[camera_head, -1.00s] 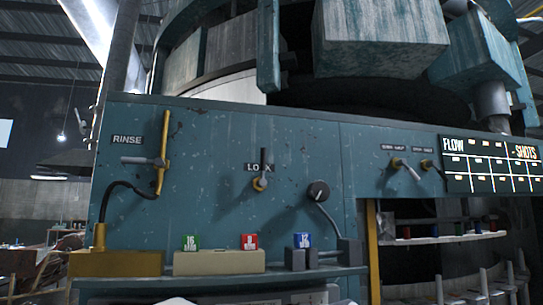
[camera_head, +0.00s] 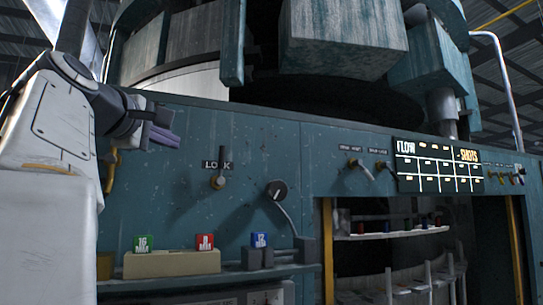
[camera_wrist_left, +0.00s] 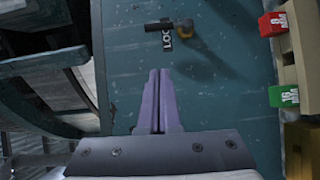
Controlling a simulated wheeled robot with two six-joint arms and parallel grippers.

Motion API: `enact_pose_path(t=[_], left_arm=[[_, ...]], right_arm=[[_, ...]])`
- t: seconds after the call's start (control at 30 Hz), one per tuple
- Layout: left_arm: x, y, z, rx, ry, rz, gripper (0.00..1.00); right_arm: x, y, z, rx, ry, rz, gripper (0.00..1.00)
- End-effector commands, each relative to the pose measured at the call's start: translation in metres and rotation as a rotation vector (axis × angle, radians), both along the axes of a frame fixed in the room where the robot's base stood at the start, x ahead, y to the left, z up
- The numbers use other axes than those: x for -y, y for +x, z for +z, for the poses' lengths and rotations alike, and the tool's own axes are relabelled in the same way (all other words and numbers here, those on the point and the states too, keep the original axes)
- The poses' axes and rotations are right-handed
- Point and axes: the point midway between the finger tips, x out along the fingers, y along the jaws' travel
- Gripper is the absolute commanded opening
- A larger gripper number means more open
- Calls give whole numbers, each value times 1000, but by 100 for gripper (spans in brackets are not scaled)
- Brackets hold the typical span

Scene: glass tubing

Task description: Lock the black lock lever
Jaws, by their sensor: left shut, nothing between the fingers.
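In the head view the lever points up from the pivot, across the label. In the left wrist view the lever (camera_wrist_left: 157,27) and its brass pivot (camera_wrist_left: 184,28) show beyond the fingers near the top. My left gripper (camera_head: 164,137) is shut and empty, up and to the left of the lever and apart from it. Its purple fingers (camera_wrist_left: 158,90) lie together in the left wrist view. My right gripper is not in view.
A black knob (camera_head: 276,190) with a cable is right of the lever. My left arm covers the rinse area. The panel around the lever is clear.

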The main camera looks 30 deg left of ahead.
Motion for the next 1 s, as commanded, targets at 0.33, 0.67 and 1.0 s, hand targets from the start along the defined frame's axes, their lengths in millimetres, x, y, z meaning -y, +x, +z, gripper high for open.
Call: enact_pose_path(t=[0.33, 0.67, 1.0], left_arm=[[-2, 6, 0, -3, -1, -3, 0], [-16, 62, 1, -6, -3, -9, 0], [-14, 118, -1, -4, 1, -5, 0]], right_arm=[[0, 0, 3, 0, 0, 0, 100], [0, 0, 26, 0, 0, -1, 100], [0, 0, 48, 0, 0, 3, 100]])
